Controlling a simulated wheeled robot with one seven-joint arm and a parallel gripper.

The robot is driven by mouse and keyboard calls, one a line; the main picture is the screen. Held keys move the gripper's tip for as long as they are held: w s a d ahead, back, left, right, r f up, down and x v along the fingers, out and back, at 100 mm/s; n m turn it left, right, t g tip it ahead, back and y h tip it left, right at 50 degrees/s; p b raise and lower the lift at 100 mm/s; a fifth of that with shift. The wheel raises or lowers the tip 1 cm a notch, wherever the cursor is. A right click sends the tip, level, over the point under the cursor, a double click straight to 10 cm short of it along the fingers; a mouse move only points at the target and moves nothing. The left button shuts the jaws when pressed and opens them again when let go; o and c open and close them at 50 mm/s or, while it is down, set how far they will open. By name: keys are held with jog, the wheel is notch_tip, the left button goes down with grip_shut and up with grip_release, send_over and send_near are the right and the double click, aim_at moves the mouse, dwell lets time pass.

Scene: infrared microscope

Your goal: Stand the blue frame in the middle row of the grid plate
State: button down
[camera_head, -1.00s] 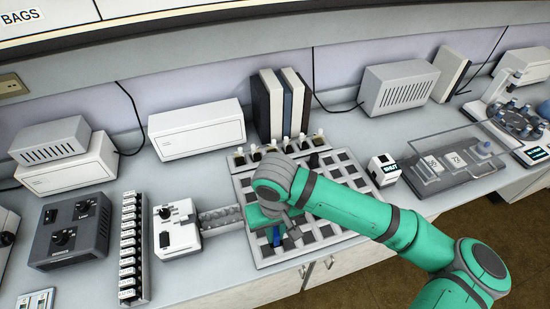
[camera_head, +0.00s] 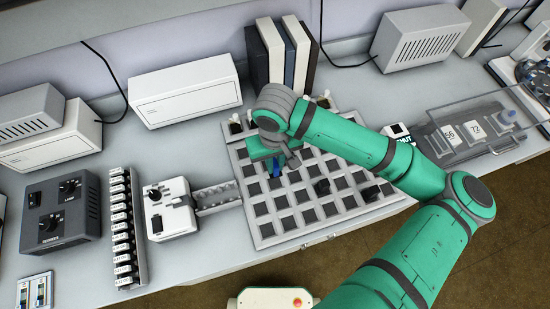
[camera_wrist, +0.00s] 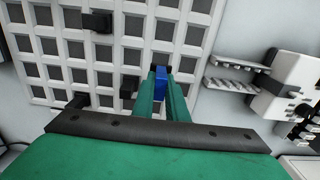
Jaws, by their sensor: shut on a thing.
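The blue frame (camera_head: 276,170) shows as a small blue piece below my gripper (camera_head: 275,164) in the head view. In the wrist view the blue frame (camera_wrist: 160,84) is pinched between the two green fingers of my gripper (camera_wrist: 161,90), which are shut on it. The grid plate (camera_head: 257,239) is white with rows of dark square cells. It also fills the upper left of the wrist view (camera_wrist: 113,47). My gripper is over the left part of the plate. I cannot tell whether the frame touches the plate; its lower end is hidden.
Small dark pieces stand on the plate, one near its middle (camera_head: 322,187) and one at the right (camera_head: 371,193). A white device with a slotted rail (camera_head: 216,199) sits left of the plate. Books (camera_head: 278,55) stand behind it. A clear-lidded tray (camera_head: 480,140) is at the right.

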jog(key=shift+s+f, duration=0.1)
jog(key=shift+f, duration=3.8)
jog(key=shift+f, duration=0.1)
jog(key=c, duration=1.3)
grip_release()
jog(key=shift+r, duration=5.55)
jog(key=shift+f, duration=0.1)
